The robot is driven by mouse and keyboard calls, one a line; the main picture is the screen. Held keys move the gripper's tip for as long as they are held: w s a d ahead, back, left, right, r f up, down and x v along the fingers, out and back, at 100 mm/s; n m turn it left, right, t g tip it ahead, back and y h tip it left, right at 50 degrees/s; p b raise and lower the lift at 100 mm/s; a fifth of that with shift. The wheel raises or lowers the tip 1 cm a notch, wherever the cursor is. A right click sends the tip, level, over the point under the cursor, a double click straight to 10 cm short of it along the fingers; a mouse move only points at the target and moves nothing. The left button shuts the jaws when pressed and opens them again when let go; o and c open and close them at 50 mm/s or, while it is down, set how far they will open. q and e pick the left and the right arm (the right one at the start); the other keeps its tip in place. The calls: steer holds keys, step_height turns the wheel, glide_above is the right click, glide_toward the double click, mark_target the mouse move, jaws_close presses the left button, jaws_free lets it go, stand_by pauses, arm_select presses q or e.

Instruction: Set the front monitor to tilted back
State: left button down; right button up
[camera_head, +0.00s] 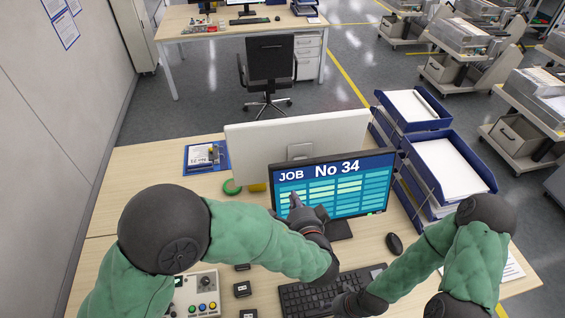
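The front monitor (359,193) stands on the desk with its lit screen facing me, reading "JOB No 34". It looks near upright; its exact tilt is hard to judge. Its dark stand (341,230) shows below the screen. My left gripper (303,205) is in front of the screen's lower left part and covers some of it. I cannot tell whether it touches the screen, or whether its fingers are open or shut. My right gripper (335,304) is low over the keyboard, well below the monitor; its fingers are too dark and small to read.
A second monitor (250,142), seen from behind, stands directly behind the front one. Blue paper trays (446,190) are close on the right. A keyboard (303,297), a mouse (394,243) and a button box (199,295) lie in front. A green tape roll (231,187) is at left.

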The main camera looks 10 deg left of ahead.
mark_target(284, 167)
arm_select(q)
steer(key=p+x, duration=0.1)
steer(key=x, duration=1.2)
steer(key=shift+w+a+f, duration=0.15)
steer(key=shift+w+a, duration=0.1)
steer(key=shift+w, duration=0.05)
steer(key=shift+w+a+g, duration=0.3)
steer(key=shift+w+g, duration=0.4)
steer(key=shift+w, duration=0.05)
